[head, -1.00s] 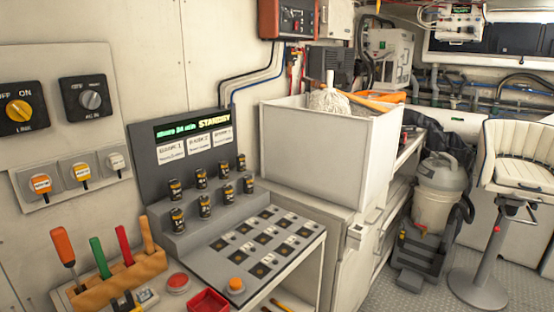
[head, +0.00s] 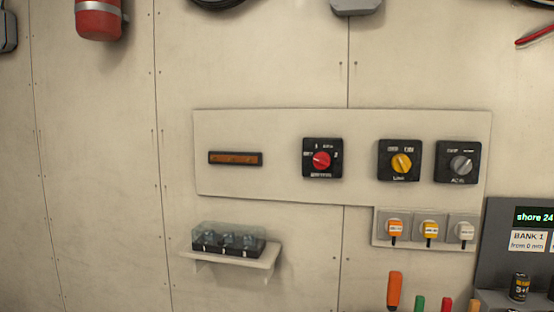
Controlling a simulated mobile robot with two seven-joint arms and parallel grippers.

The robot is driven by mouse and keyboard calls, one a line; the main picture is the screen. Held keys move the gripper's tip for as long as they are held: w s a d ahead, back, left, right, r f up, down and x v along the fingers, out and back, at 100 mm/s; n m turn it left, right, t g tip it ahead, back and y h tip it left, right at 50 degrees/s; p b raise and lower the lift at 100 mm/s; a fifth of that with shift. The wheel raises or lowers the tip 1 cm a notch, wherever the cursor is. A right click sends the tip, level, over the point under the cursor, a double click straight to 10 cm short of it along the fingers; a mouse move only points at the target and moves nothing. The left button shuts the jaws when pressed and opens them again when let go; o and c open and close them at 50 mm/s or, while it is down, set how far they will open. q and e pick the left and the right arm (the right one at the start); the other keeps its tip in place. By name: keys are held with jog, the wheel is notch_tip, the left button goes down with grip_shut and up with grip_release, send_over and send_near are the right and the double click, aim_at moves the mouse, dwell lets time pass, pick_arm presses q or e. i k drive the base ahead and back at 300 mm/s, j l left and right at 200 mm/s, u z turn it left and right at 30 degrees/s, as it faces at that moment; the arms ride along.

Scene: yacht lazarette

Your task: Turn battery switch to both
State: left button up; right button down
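The battery switch appears to be the black square plate with a red round knob (head: 322,160), mounted on a pale panel (head: 275,182) on the wall. Small white markings surround the knob, too small to read surely. Its exact pointer direction is hard to tell. To its right on the same panel are a black switch with a yellow knob (head: 401,163) and one with a grey knob (head: 461,165). Neither of my grippers shows in the head view.
Left on the panel is an orange-brown strip (head: 236,158). Below, a small shelf (head: 258,262) holds a clear-covered block (head: 228,240). Several sockets with plugs (head: 428,230) and upright tool handles (head: 395,290) are at lower right. A red cylinder (head: 98,20) hangs upper left.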

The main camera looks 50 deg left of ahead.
aim_at(321, 160)
jog(key=u, duration=1.4)
